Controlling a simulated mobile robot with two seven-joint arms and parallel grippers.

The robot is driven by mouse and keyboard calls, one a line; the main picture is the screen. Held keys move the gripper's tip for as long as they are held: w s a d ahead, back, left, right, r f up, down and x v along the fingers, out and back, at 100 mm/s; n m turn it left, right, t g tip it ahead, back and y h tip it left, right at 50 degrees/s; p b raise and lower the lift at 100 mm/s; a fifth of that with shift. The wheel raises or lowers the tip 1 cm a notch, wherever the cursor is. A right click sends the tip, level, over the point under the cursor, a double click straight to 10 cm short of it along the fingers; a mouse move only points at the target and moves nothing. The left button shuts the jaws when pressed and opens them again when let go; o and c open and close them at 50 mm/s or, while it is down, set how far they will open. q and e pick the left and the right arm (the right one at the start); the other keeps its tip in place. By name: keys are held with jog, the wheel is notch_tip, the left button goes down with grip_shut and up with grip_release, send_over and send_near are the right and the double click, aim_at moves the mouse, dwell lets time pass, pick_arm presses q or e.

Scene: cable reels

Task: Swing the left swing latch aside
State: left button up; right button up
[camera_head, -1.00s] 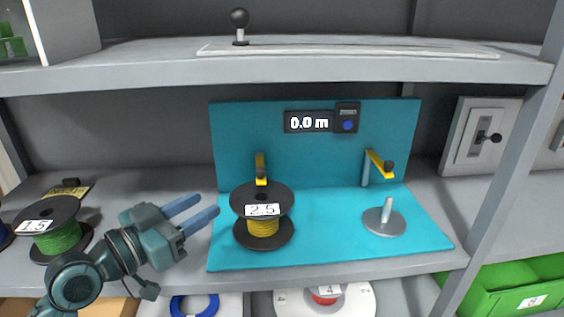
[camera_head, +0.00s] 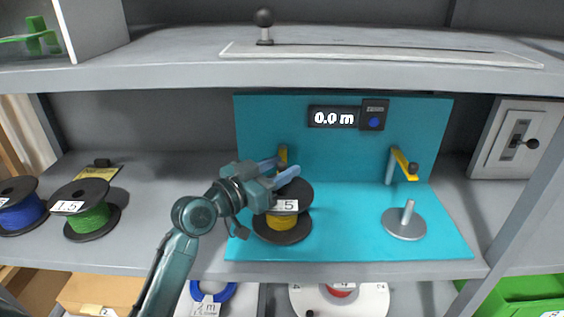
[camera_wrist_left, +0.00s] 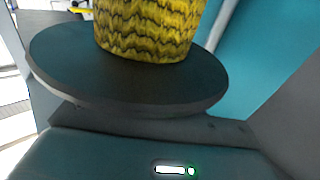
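The left swing latch (camera_head: 283,154) is a yellow arm at the back of the teal board, behind the reel labelled 2.5. Its lower part is hidden by my left gripper. My left gripper (camera_head: 288,165) is open, its two blue fingers apart over the black top flange of the reel (camera_head: 295,194), close to the latch. I cannot tell whether a finger touches the latch. The reel's yellow cable and a dark flange fill much of the left wrist view (camera_wrist_left: 150,28); the latch is not recognisable there. My right gripper is not in view.
The right swing latch (camera_head: 403,163) stands over an empty spindle disc (camera_head: 404,227). A meter display (camera_head: 334,117) reads 0.0 m. A green-cable reel (camera_head: 90,216) and a blue-cable reel (camera_head: 20,215) stand at left. The shelf above (camera_head: 350,72) overhangs the board.

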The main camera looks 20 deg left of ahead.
pick_arm(q)
jog(key=shift+w+d, duration=0.25)
jog(key=shift+w, duration=0.15)
grip_shut()
dwell(0.4)
